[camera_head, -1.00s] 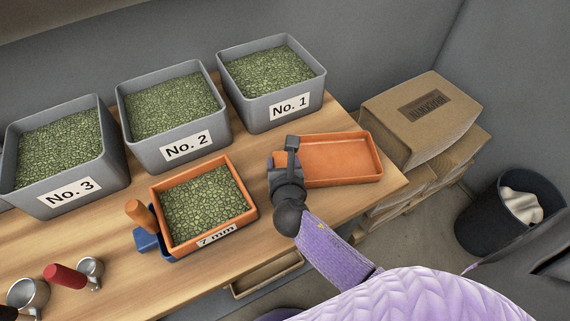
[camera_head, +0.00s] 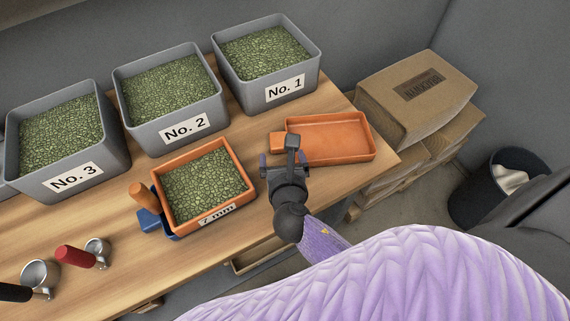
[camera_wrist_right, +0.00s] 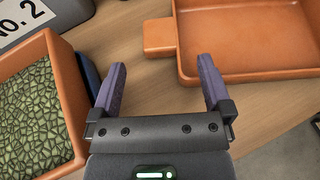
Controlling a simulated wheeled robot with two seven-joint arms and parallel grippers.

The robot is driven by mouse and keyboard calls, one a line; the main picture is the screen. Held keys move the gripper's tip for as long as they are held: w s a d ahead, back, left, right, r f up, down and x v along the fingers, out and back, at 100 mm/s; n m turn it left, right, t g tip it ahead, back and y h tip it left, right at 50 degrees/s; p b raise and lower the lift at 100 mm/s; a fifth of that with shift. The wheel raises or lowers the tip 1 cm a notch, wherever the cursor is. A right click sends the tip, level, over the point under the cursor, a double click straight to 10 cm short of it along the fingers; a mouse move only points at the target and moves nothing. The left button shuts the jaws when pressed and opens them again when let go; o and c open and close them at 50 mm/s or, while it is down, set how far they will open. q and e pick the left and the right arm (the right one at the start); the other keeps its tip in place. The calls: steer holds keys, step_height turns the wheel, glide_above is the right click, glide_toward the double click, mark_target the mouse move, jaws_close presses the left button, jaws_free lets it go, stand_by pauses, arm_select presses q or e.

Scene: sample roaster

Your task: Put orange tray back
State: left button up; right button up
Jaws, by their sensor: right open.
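An empty orange tray (camera_head: 330,154) with a short tab handle lies flat at the right end of the wooden table. In the right wrist view, the tray (camera_wrist_right: 250,76) fills the upper right and its tab (camera_wrist_right: 159,37) points left. My right gripper (camera_head: 283,160) is open and empty, just on the near side of the tab. In the right wrist view its fingers (camera_wrist_right: 161,66) point toward the tab, with bare wood between. A second orange tray (camera_head: 210,217), labelled 7 mm and filled with green beans, stands left of the gripper. My left gripper is not in view.
Three grey bins of green beans, No. 1 (camera_head: 285,89), No. 2 (camera_head: 184,128) and No. 3 (camera_head: 74,177), line the back. A blue item (camera_head: 150,223) shows beside the filled tray. Metal scoops lie front left. A cardboard box (camera_head: 415,95) and dark bin (camera_head: 480,195) stand right.

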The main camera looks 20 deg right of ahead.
steer(key=p+v, duration=0.1)
steer(key=v, duration=0.5)
stand_by(0.4)
stand_by(0.8)
